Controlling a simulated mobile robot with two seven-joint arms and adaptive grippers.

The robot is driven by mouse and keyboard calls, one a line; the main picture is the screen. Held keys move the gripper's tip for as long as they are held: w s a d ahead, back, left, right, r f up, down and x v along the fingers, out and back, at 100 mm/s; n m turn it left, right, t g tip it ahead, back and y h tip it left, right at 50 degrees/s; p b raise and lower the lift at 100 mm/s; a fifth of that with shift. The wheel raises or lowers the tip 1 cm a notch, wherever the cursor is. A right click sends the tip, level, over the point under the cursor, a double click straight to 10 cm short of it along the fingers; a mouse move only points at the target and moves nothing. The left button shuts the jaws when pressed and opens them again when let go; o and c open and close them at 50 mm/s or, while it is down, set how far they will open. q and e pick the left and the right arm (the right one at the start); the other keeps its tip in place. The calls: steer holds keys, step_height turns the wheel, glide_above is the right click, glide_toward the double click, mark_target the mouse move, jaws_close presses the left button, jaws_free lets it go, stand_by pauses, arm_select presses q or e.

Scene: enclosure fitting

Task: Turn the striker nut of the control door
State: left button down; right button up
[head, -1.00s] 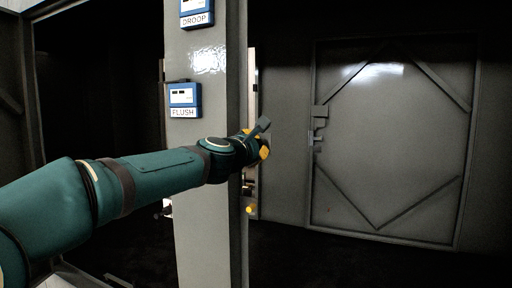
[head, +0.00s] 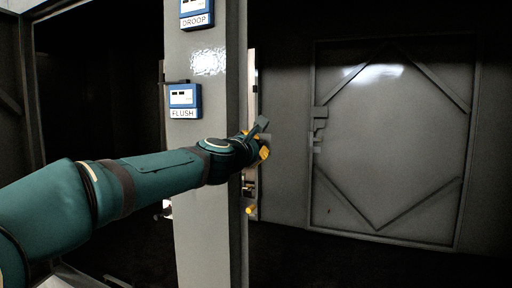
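My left gripper (head: 262,140) is at the right edge of the grey post (head: 209,215), at the end of my teal arm that crosses in front of the post. Its grey and yellow parts show, but the wrist hides much of it, so I cannot tell whether it is open or shut. A yellow round part (head: 250,209) sits low on the post's right edge, below the gripper. I cannot make out the striker nut; the wrist may hide it. A grey door (head: 395,150) with a latch (head: 318,130) stands to the right. My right gripper is not in view.
Two blue-framed displays are on the post: one labelled DROOP (head: 196,13) and one labelled FLUSH (head: 184,99). A dark opening lies left of the post. The space between the post and the grey door looks clear.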

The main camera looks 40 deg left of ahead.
arm_select(q)
steer(key=shift+a, duration=0.1)
stand_by(0.3)
steer(key=c, duration=1)
jaws_free()
steer(key=shift+c, duration=0.2)
steer(key=v, duration=1.2)
